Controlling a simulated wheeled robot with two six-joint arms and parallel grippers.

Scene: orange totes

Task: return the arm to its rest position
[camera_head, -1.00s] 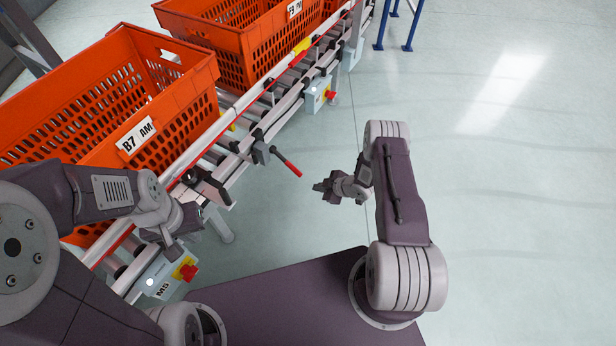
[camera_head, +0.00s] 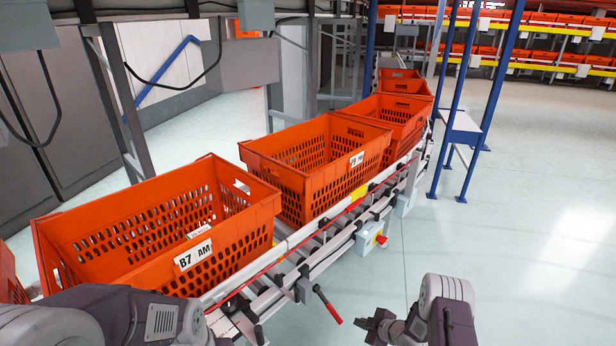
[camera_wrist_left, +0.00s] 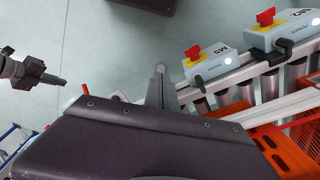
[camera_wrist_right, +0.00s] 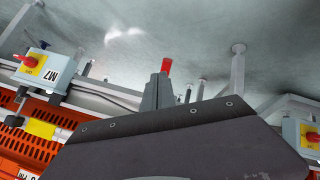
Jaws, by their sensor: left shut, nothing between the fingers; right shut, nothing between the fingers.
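My right gripper (camera_head: 368,325) shows at the bottom of the head view, pointing left, beside the conveyor and clear of the totes. In the right wrist view its fingers (camera_wrist_right: 158,92) are together with nothing between them. My left arm (camera_head: 150,318) comes in at the bottom left of the head view, in front of the nearest tote; its fingertips cannot be made out there. In the left wrist view the left fingers (camera_wrist_left: 160,88) are together and empty, near the conveyor's edge.
Orange totes stand in a row on the conveyor: the B7 AM tote (camera_head: 120,250) nearest, another (camera_head: 285,185) behind it. A red-tipped lever (camera_head: 328,305) sticks out near my right gripper. A control box (camera_wrist_left: 208,62) lies by the left fingers. Floor at right is clear.

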